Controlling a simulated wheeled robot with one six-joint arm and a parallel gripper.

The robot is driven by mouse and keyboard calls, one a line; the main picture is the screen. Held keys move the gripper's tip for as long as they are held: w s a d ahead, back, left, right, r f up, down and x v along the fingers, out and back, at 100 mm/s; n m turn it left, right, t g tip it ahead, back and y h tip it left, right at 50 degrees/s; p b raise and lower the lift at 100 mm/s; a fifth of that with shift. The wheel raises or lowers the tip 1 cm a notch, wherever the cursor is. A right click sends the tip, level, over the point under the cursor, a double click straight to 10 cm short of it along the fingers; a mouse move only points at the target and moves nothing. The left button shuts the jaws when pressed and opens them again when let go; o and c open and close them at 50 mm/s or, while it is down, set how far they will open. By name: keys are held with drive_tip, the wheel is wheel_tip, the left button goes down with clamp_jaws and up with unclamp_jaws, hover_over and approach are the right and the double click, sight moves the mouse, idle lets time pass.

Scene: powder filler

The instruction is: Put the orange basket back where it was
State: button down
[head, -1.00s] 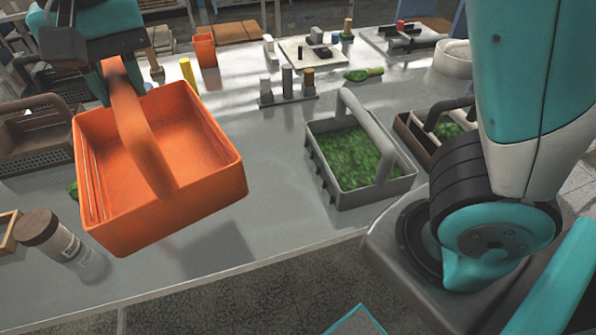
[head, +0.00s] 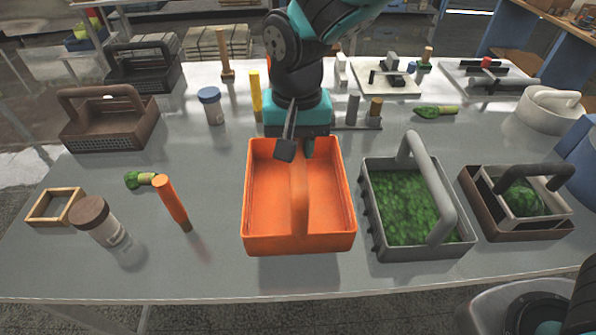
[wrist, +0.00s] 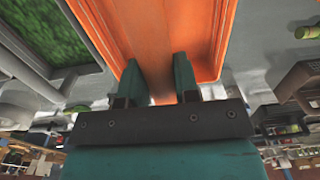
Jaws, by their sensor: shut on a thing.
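The orange basket (head: 348,215) is empty and upright near the middle of the table, just left of the grey basket. My gripper (head: 297,148) reaches it from the far side. In the wrist view the two fingers (wrist: 158,82) stand on either side of the orange handle (wrist: 160,45) and are shut on it. The orange wall of the basket (wrist: 222,35) also shows there. I cannot tell whether the basket's underside touches the table or hangs slightly above it.
The grey basket (head: 370,225) with green contents stands close on the right, and a brown basket (head: 485,225) beyond it. An orange-handled tool (head: 170,200) and a brown-lidded jar (head: 100,222) are to the left. A blue-lidded jar (head: 210,105) and yellow stick (head: 256,95) are behind.

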wheel_tip(320, 180, down, 8)
drive_tip(key=shift+r+p, duration=0.15)
drive_tip(key=shift+p, duration=0.45)
drive_tip(key=c, duration=0.8)
unclamp_jaws()
drive_tip(key=shift+c, duration=0.2)
wheel_tip(320, 180, up, 12)
drive_tip(key=b, duration=0.3)
drive_tip(key=shift+d, duration=0.15)
drive_tip(key=shift+s+d+r, duration=0.1)
drive_tip(key=shift+d+r, duration=0.1)
drive_tip(key=s+d+r+n+y, duration=0.2)
drive_tip(key=s+d, duration=0.3)
drive_tip(key=s, duration=0.3)
drive_tip(key=s+d+r+n+y, duration=0.1)
drive_tip(key=s+d+n+y, duration=0.1)
drive_tip(key=s+d+n, duration=0.3)
drive_tip(key=s+d, duration=0.1)
drive_tip(key=s, duration=0.2)
drive_tip(key=shift+r+n, duration=0.3)
drive_tip(key=shift+r, duration=0.05)
